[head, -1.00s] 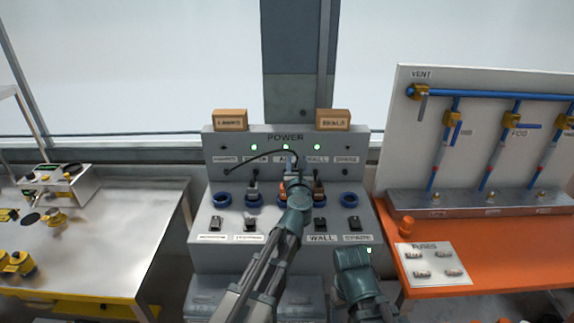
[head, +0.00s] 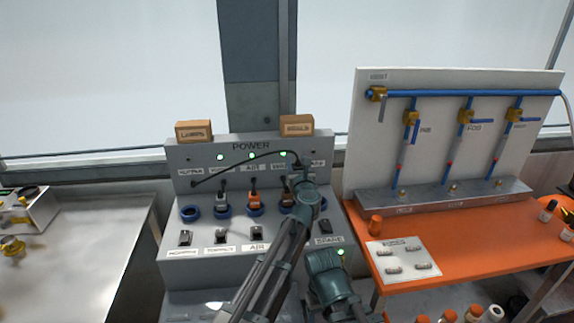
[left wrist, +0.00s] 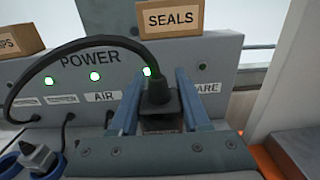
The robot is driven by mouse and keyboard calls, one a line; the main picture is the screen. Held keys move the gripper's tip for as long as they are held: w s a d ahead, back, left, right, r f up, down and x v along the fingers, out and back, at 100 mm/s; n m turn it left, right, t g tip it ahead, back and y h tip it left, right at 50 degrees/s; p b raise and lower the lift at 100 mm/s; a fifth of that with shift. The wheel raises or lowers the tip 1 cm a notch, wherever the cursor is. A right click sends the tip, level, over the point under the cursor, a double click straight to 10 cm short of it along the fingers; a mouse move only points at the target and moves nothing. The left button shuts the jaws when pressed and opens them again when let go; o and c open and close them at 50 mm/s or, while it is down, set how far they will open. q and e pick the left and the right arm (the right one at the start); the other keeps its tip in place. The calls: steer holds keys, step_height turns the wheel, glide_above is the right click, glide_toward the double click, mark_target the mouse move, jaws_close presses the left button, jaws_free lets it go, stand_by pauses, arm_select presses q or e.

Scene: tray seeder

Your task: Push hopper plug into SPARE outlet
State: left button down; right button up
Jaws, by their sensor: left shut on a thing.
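My left gripper (head: 298,172) is shut on the black hopper plug (left wrist: 157,92), holding it in front of the power panel (head: 176,158). A black cord (head: 240,160) arcs from the plug to the panel's left side. In the left wrist view the plug sits between both fingers, with the SPARE label (left wrist: 207,88) partly showing to its right. The SPARE outlet is hidden behind my gripper and arm in the head view. The SPARE switch (head: 325,227) and its label (head: 327,240) show below right of the gripper.
The leftmost outlet ring (head: 190,212) is empty. A grey plug (head: 222,199), an orange plug (head: 255,198) and a dark plug (head: 287,197) stand in neighbouring outlets. A SEALS box (head: 297,125) sits on top. An orange bench (head: 440,262) is at right.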

arm_select(q)
steer(key=w+d, duration=0.5)
steer(key=d, duration=0.3)
steer(key=shift+d, duration=0.2)
steer(key=shift+w, duration=0.15)
steer(key=s+a, duration=0.6)
steer(key=a, duration=0.4)
steer(key=shift+s+a, duration=0.25)
steer(key=shift+r, duration=0.1)
step_height(320, 180, up, 2)
steer(key=shift+r+p, duration=0.1)
steer(key=shift+p, duration=1.05)
